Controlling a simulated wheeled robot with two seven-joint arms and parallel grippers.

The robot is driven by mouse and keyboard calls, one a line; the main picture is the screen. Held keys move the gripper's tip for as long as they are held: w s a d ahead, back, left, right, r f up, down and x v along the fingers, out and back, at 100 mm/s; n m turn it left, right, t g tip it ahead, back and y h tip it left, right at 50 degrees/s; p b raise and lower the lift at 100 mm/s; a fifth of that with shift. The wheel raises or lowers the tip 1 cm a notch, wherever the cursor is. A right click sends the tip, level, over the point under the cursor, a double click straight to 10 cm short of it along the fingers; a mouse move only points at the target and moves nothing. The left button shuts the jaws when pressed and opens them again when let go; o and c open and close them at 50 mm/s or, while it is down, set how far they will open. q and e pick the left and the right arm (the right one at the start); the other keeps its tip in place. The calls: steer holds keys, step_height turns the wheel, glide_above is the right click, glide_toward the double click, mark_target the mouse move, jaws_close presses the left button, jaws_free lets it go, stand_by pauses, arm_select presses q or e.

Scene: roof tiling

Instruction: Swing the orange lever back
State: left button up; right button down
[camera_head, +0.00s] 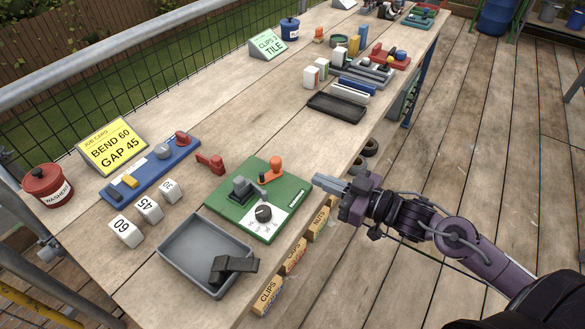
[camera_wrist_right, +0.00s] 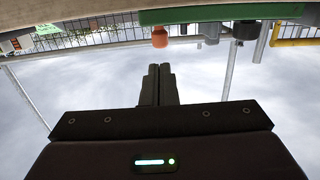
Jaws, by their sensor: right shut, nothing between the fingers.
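The orange lever (camera_head: 270,171) stands on the far part of a green plate (camera_head: 237,217) near the table's front edge. The plate also carries a dark knob (camera_head: 263,213) on a white dial and a grey block (camera_head: 241,189). My right gripper (camera_head: 318,181) is shut and empty, to the right of the lever and apart from it, at the table's edge. In the right wrist view its shut fingers (camera_wrist_right: 158,85) point toward the green plate (camera_wrist_right: 220,14), with the orange lever (camera_wrist_right: 160,37) just beyond the fingertips. My left gripper is out of view.
A grey tray (camera_head: 180,258) with a dark strip lies left of the plate. A red piece (camera_head: 211,163), number blocks (camera_head: 148,208) and a blue rail (camera_head: 150,170) lie behind. A black tray (camera_head: 337,108) lies farther along. Bare wood separates it from the plate.

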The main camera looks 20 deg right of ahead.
mark_target(278, 158)
steer(key=x, duration=0.8)
steer(key=shift+w+a, duration=0.1)
steer(key=shift+w+n+g+y, duration=0.7)
steer(key=shift+w+y, duration=0.1)
steer(key=shift+w, duration=0.6)
steer(key=shift+p, duration=0.3)
